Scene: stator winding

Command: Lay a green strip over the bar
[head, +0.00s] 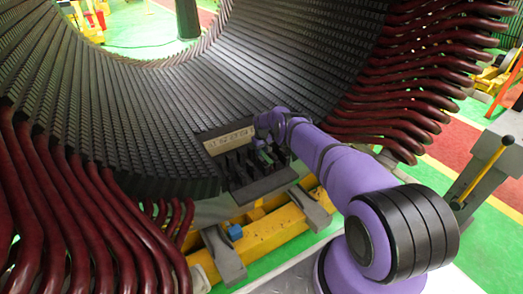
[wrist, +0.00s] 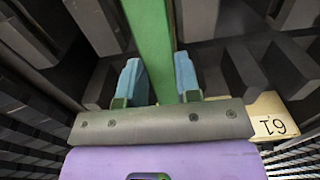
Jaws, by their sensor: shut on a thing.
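My gripper (wrist: 160,82) shows in the wrist view with its two blue fingers on either side of a long green strip (wrist: 152,40). It is shut on the strip, which runs away from the fingers to the top edge of the picture. In the head view my gripper (head: 264,150) is small, low inside the stator bore, over a dark rack. I cannot single out the bar in either view; dark blocks and slots (wrist: 215,60) lie around the strip in the wrist view.
The dark slotted stator wall (head: 200,95) curves around my arm. Dark red end windings (head: 405,80) stick out at both sides. A pale numbered plate (head: 228,140) stands behind the rack, and yellow beams (head: 265,232) lie below. A numbered plate corner (wrist: 272,120) is close right of my gripper.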

